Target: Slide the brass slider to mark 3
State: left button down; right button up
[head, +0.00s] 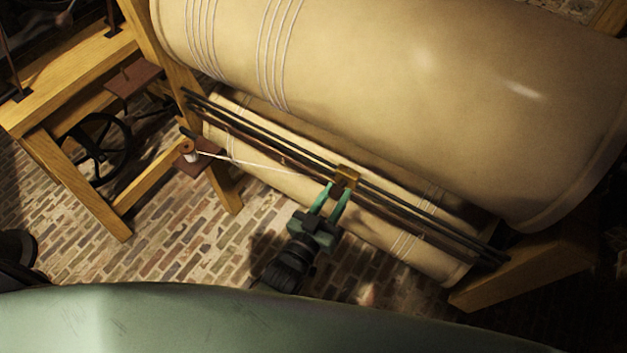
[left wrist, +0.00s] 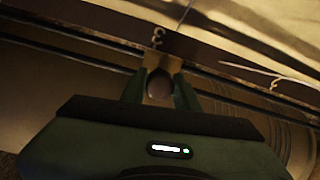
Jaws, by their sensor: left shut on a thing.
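The brass slider (head: 347,174) sits on the dark parallel rails (head: 410,210) in front of the rollers in the head view. My left gripper (head: 338,192) reaches it from below, its green fingers shut on the slider's knob. In the left wrist view the fingers close on both sides of the round dark knob (left wrist: 159,86), below the brass plate (left wrist: 163,60). A mark that looks like a 3 (left wrist: 157,36) is on the dark strip just above the slider, nearly in line with it. Another mark, perhaps a 2 (left wrist: 274,84), lies further right. My right gripper is not in view.
A large pale roller (head: 390,80) hangs above the rails and a thinner one (head: 275,172) lies behind them. A pale thread (head: 250,163) runs from a spool (head: 191,154) toward the slider. A wooden frame (head: 75,75) stands left. Brick floor (head: 175,250) is clear below.

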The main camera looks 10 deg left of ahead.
pick_arm(q)
jog(key=shift+s+d, duration=0.35)
jog(key=shift+d, duration=0.5)
jog(key=c, duration=1.1)
grip_release()
jog(key=b+v, duration=0.1)
jog(key=v, duration=0.7)
jog(key=shift+w, duration=0.1)
